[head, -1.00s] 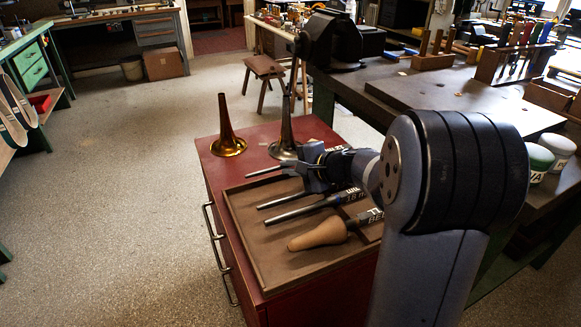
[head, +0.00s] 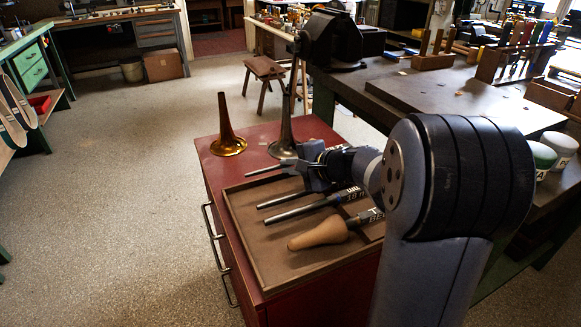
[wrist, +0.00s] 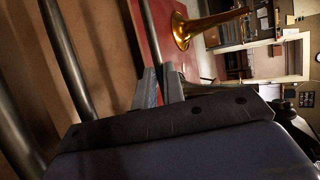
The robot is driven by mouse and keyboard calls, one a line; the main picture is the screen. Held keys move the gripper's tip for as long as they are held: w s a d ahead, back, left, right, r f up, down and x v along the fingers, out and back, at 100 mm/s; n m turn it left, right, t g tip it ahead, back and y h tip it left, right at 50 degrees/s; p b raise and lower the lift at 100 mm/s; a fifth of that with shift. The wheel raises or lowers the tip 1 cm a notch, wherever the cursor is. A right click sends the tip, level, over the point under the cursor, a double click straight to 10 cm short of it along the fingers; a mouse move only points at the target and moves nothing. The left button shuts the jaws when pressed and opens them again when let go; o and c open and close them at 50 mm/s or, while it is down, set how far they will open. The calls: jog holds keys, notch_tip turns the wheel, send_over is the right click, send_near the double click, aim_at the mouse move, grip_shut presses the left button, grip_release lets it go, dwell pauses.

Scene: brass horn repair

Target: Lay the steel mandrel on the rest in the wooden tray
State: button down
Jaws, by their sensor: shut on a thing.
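A slim grey steel mandrel (head: 264,170) points left out of my gripper (head: 303,169). In the wrist view the mandrel (wrist: 151,35) runs up from between the two fingers (wrist: 160,88), which are shut on it. My gripper is over the far side of the brown wooden tray (head: 258,248), and the mandrel lies near its far rim. I cannot tell if it touches the tray. Two other steel rods with dark labelled handles (head: 288,199) (head: 303,212) and a tan tapered piece (head: 318,234) lie in the tray. My gripper and arm partly hide the far right; the rest is not clearly visible.
The tray sits on a red cabinet (head: 209,160). A brass bell (head: 228,141) and a dark grey bell (head: 285,140) stand just behind it. A workbench with a vise (head: 333,42) is at the right. Open floor (head: 120,200) lies to the left.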

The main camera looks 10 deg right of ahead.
jog(key=shift+f, duration=0.1)
dwell(0.3)
jog(key=shift+f+b, duration=0.5)
jog(key=shift+b, duration=0.25)
jog(key=shift+r, duration=0.1)
jog(key=shift+r+p, duration=0.4)
jog(key=shift+r, duration=0.2)
jog(key=shift+b, duration=0.65)
dwell(1.1)
jog(key=shift+f, duration=0.1)
jog(key=shift+f+b, duration=0.6)
jog(key=shift+b, duration=0.15)
jog(key=shift+r, duration=0.1)
